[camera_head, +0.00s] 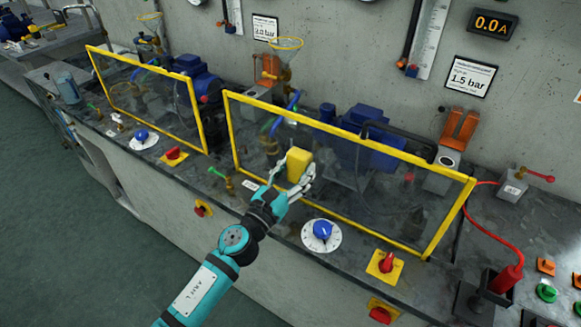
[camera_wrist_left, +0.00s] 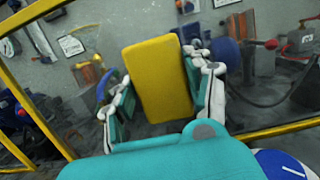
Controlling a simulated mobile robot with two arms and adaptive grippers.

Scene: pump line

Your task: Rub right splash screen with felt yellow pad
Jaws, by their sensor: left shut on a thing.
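The right splash screen (camera_head: 376,150) is a clear pane in a yellow frame, standing upright on the bench in front of a blue pump. My left gripper (camera_head: 298,173) is shut on the yellow felt pad (camera_head: 299,164), near the left part of this screen. The wrist view shows the pad (camera_wrist_left: 158,78) held between the two fingers of the gripper (camera_wrist_left: 160,90), its broad face towards the camera. The pad is in front of the pane; I cannot tell whether it touches it. The left splash screen (camera_head: 198,113) stands further left. My right gripper is not in view.
A blue dial (camera_head: 322,231) and a red switch on a yellow plate (camera_head: 386,263) sit on the bench below the right screen. A brass valve with a green handle (camera_head: 222,178) is left of my gripper. A red cable (camera_head: 508,240) runs at the right.

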